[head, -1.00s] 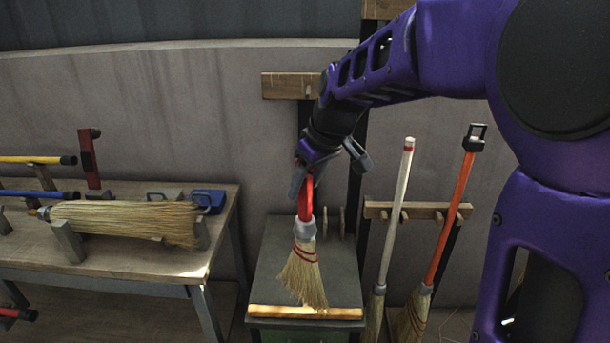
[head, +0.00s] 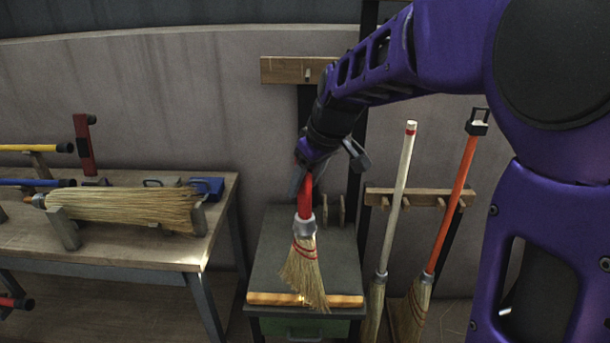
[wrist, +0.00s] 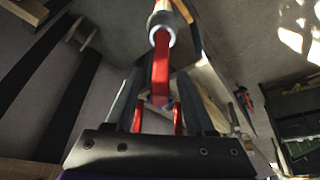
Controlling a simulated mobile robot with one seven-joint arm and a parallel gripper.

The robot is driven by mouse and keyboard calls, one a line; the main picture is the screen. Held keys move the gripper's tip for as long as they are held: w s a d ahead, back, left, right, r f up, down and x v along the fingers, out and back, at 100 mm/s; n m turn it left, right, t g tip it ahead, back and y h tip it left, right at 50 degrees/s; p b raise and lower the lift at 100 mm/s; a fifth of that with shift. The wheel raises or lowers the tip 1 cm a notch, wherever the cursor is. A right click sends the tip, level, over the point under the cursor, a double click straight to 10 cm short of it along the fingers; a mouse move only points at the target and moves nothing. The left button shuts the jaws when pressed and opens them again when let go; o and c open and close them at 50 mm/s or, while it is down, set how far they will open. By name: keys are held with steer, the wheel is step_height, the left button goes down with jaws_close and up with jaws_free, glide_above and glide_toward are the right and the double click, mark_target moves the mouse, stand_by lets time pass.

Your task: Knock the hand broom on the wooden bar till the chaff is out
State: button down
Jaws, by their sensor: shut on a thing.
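The hand broom (head: 304,268) has a red handle, a grey collar and straw bristles bound with red. It hangs bristles down, slightly tilted, in the head view. My gripper (head: 305,180) is shut on its red handle, which also shows between the fingers in the wrist view (wrist: 161,62). The wooden bar (head: 275,298) lies along the front edge of a dark-topped stand. The bristle tips overlap the bar's right half in the picture; I cannot tell whether they touch it. No chaff can be made out.
The stand's dark top (head: 275,240) is mostly bare. Two long brooms, white-handled (head: 398,195) and orange-handled (head: 452,200), lean on a rack (head: 425,197) at the right.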

step_height(320, 180, down, 2)
steer(key=shift+f+b, duration=0.2)
steer(key=shift+b, duration=0.1)
steer(key=shift+r+p, duration=0.35)
steer(key=shift+r, duration=0.1)
step_height(320, 180, up, 5)
steer(key=p, duration=0.3)
steer(key=shift+p, duration=0.4)
steer(key=shift+w+f, duration=0.15)
steer(key=shift+f, duration=0.05)
